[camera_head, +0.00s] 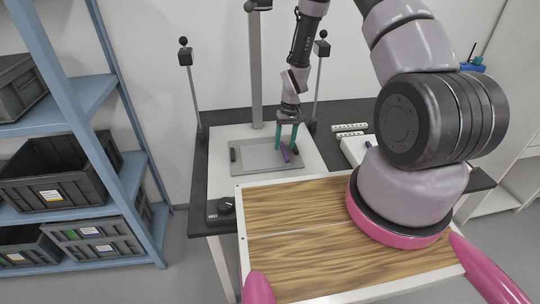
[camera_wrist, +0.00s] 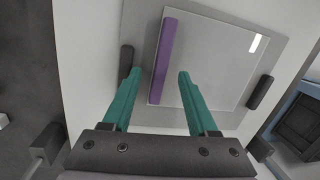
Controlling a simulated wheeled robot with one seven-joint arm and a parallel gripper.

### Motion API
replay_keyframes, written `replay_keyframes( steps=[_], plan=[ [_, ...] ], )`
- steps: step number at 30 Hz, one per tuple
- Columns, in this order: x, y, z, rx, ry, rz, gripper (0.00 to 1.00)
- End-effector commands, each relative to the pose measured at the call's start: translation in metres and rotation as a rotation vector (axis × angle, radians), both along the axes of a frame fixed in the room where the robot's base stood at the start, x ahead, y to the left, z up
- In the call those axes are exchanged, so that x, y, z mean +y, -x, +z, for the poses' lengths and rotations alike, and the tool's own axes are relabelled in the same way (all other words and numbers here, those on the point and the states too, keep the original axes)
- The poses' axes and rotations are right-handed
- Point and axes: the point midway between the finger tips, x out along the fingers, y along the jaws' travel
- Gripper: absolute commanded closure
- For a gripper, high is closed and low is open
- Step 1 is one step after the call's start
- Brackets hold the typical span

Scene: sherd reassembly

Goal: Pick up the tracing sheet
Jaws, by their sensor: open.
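The tracing sheet (camera_wrist: 215,65) is a thin, pale grey sheet with a purple strip (camera_wrist: 162,58) along one edge and a small white mark near a corner. It lies flat on a grey plate (camera_wrist: 137,30). In the head view the purple strip (camera_head: 286,153) shows near the right side of the plate (camera_head: 246,168). My gripper (camera_head: 286,150) has teal fingers and points down over the strip. In the wrist view the fingers (camera_wrist: 158,72) are apart, with the strip in the gap between them. I cannot tell how high the fingertips are above it.
Two dark blocks, left (camera_wrist: 126,58) and right (camera_wrist: 260,92), flank the plate. Posts with black heads (camera_head: 186,55) stand behind the white stand base (camera_head: 222,190). A white box (camera_head: 354,150) is to the right.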

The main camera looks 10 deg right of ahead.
Motion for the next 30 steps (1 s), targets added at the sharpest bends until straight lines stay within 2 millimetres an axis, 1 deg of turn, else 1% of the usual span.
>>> replay_keyframes(
  steps=[1,3,10,11,12,15,27,30],
  plan=[
    [0.0011,0.0005,-0.0059,0.000,0.000,0.001,0.41],
    [0.0016,0.0006,-0.0104,-0.001,0.000,0.001,0.41],
    [0.0018,0.0009,-0.0118,-0.002,0.000,0.000,0.41],
    [0.0017,0.0010,-0.0119,-0.002,0.000,0.000,0.49],
    [0.0017,0.0011,-0.0119,-0.001,0.000,0.000,0.64],
    [0.0018,0.0011,-0.0118,-0.001,0.000,0.000,1.00],
    [0.0014,0.0008,-0.0112,-0.002,0.000,0.000,1.00],
    [0.0013,0.0002,-0.0059,-0.003,0.001,0.000,1.00]
  ],
)
